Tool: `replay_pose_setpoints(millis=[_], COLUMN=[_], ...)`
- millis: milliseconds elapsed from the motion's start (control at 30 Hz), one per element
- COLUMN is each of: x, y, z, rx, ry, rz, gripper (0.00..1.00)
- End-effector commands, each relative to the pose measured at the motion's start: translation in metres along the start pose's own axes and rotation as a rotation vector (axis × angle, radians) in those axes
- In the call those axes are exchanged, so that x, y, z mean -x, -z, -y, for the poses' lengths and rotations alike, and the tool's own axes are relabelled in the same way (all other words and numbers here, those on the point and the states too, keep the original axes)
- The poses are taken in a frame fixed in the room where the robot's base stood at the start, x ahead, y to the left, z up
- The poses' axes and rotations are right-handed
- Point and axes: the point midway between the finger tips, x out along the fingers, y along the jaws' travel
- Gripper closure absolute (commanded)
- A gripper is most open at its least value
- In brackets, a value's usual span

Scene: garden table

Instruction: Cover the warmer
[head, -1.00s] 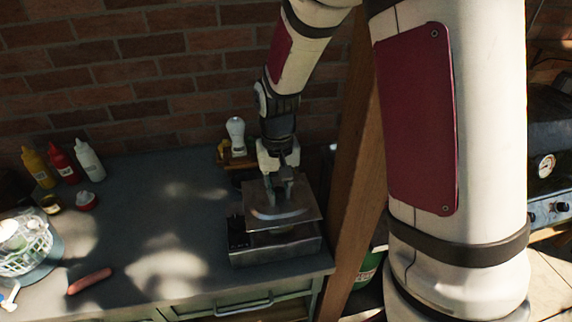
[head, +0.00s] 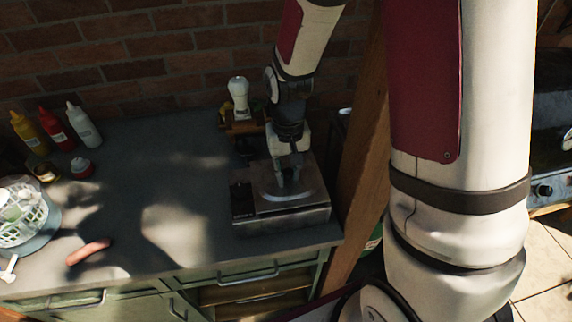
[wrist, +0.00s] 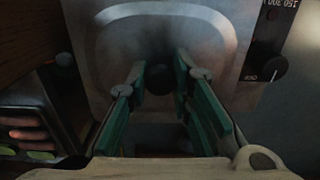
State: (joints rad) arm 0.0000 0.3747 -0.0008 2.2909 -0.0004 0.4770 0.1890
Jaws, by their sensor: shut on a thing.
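The warmer (head: 262,223) is a low grey metal box at the right end of the table in the head view. Its dark control panel with a round knob (wrist: 265,68) shows at the right of the wrist view. The lid (head: 266,207), a metal plate with a raised rounded middle, lies over the warmer's top, looking level and roughly lined up with it. I cannot tell if it is fully seated. My gripper (head: 290,183) points down at the lid's middle. In the wrist view, its green-padded fingers (wrist: 162,90) are shut on the lid's dark knob (wrist: 158,79).
A white-topped shaker (head: 238,97) stands on a wooden rack behind the warmer. A wooden post (head: 362,165) rises close on the right. Sauce bottles (head: 55,130), a sausage (head: 88,251) and a white basket (head: 20,212) are at the left. The table's middle is clear.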

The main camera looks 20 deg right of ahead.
Motion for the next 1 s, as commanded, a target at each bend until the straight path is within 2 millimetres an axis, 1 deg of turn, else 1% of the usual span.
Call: replay_pose_setpoints(millis=[533,1000], x=[-0.0026,-0.011], y=[0.0001,0.0001], z=[0.0001,0.0001], rx=[0.0,0.0], ry=[0.0,0.0], rz=[-0.001,0.0], gripper=[1.0,1.0])
